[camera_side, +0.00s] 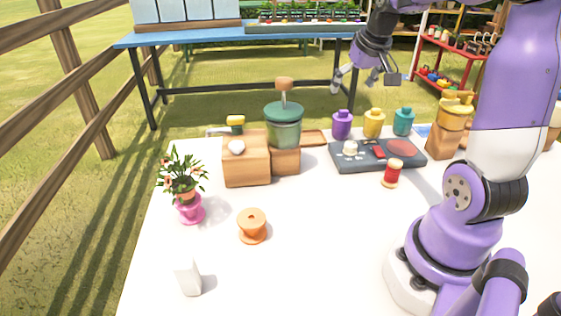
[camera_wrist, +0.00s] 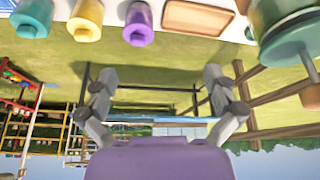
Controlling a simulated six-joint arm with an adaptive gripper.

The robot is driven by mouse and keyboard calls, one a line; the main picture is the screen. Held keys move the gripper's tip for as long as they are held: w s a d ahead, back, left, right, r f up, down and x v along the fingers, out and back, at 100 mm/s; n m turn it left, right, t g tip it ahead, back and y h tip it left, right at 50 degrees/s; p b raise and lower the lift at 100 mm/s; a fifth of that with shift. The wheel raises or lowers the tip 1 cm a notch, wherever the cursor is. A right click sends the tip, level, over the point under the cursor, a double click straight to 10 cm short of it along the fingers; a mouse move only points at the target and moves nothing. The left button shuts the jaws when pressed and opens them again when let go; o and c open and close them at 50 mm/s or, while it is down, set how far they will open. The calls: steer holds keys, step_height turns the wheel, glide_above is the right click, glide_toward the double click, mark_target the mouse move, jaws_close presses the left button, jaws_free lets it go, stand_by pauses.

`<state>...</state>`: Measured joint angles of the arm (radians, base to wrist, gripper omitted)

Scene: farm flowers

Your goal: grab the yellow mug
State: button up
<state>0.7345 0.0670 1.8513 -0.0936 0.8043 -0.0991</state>
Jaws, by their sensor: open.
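No thing is plainly a yellow mug. A yellow vessel (camera_side: 455,108) stands on a wooden block at the right of the table in the side view, partly behind my arm; I cannot tell whether it is a mug. A yellow bottle-like container (camera_side: 374,123) stands behind the grey panel, between a purple and a teal one. It also shows at the top of the wrist view (camera_wrist: 86,20). A small yellow-topped object (camera_side: 235,121) is behind the wooden blocks. My gripper (camera_side: 360,82) is open and empty, raised beyond the table's back edge. Its fingers are apart in the wrist view (camera_wrist: 158,78).
The grey panel (camera_side: 378,157), red spool (camera_side: 392,174), orange spool (camera_side: 252,224) and potted flowers (camera_side: 189,207) share the white table (camera_side: 310,265). The front middle is mostly clear. A blue bench (camera_side: 180,39) stands behind.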

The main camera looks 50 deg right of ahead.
mark_target(375, 114)
steer(key=s+d+f+m, duration=0.1)
steer(key=d+f, duration=0.1)
steer(key=d, duration=0.2)
steer(key=s+d+f, duration=0.1)
steer(key=d+f, duration=0.2)
steer(key=d, duration=0.2)
steer(key=s+d+f+m, duration=0.1)
steer(key=d+f, duration=0.2)
steer(key=d, duration=0.1)
steer(key=shift+d+f+m+g+h, duration=0.15)
steer(key=shift+f+m+g+h, duration=0.15)
steer(key=shift+g, duration=0.1)
steer(key=x, duration=0.6)
steer(key=shift+d, duration=0.15)
steer(key=c, duration=1.3)
